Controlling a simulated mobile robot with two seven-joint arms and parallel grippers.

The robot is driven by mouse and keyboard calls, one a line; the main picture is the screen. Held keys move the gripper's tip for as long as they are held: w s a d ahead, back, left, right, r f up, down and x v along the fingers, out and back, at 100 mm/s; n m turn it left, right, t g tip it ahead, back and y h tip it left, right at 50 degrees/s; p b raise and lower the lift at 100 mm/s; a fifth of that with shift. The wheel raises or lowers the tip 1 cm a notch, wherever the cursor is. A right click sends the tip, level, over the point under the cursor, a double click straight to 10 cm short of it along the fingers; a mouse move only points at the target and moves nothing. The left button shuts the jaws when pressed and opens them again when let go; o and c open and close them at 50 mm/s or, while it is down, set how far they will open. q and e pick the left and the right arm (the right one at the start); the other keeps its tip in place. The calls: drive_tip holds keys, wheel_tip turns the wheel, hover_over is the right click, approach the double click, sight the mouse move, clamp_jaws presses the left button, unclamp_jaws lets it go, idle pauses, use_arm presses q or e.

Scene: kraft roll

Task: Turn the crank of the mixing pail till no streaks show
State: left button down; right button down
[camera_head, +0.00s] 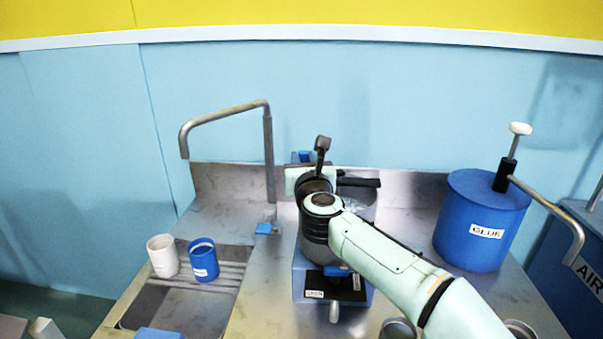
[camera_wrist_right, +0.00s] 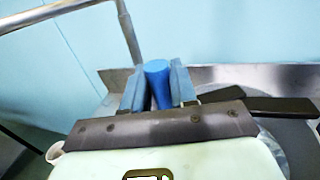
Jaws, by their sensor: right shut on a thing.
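The mixing pail (camera_head: 366,205) stands on a blue base (camera_head: 300,278) at the middle of the steel counter, mostly hidden behind my right arm. A dark bar (camera_head: 358,182) lies across its top; the bar also shows in the right wrist view (camera_wrist_right: 275,106). My right gripper (camera_head: 303,157) is at the back left of the pail's top. In the right wrist view its fingers (camera_wrist_right: 157,88) are shut on the blue crank knob (camera_wrist_right: 157,70), which stands upright between them. The pail's contents are hidden, so I cannot tell whether streaks show. My left gripper is not in view.
A blue glue drum (camera_head: 465,245) with a pump and bent spout stands at the right. A bent tap (camera_head: 268,160) rises behind the sink (camera_head: 150,300) at the left. White (camera_head: 161,262) and blue (camera_head: 203,266) cups stand on the sink's rack. A wall closes the back.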

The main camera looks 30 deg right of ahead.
drive_tip(key=shift+s+n+y, duration=0.4)
drive_tip(key=shift+s+y, duration=0.05)
drive_tip(key=shift+y, duration=0.05)
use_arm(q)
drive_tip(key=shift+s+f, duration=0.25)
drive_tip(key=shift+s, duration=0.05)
use_arm(e)
drive_tip(key=shift+s+a+r+n+t+y, duration=0.1)
drive_tip(key=shift+s+n+t+y, duration=0.4)
drive_tip(key=shift+y, duration=0.35)
drive_tip(key=shift+s+n+t+y, duration=0.2)
drive_tip(key=shift+s+n+y, duration=0.1)
drive_tip(key=shift+n+y, duration=0.45)
drive_tip(key=shift+s+y, duration=0.1)
drive_tip(key=shift+y, duration=0.3)
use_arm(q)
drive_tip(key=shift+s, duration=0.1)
use_arm(e)
drive_tip(key=shift+s+n+y, duration=0.2)
drive_tip(key=shift+n+y, duration=0.1)
drive_tip(key=shift+n, duration=0.05)
drive_tip(key=shift+s+y, duration=0.15)
drive_tip(key=shift+y, duration=0.35)
